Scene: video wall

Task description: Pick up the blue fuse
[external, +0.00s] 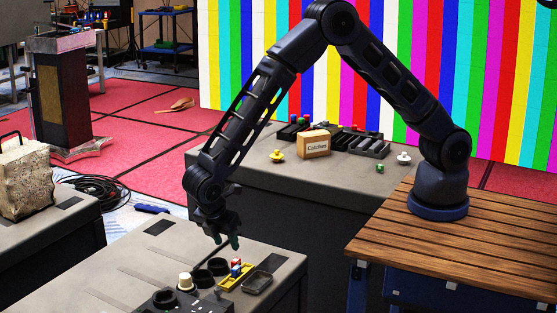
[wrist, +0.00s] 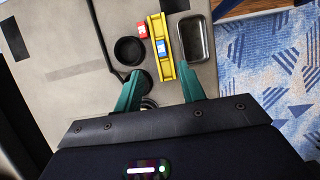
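The blue fuse (external: 236,271) sits at the yellow holder (external: 224,284) on the near grey table. In the wrist view, the blue fuse (wrist: 161,48), with a pale patch on it, lies within the yellow holder (wrist: 167,73), ahead of the fingers. A red block (wrist: 142,29) is close beside the holder on its left. My gripper (external: 228,241) hangs above the table, pointing down, apart from the fuse. In the wrist view my gripper (wrist: 161,74) has its two green fingers wide apart with nothing held between them.
A metal tray (wrist: 208,42) stands just right of the holder. Black round cups (wrist: 130,50) stand on its left. A cream-topped cylinder (external: 185,281) and a black device (external: 172,302) are farther left. The table's left part is mostly clear. A "Catches" box (external: 314,146) stands on the rear table.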

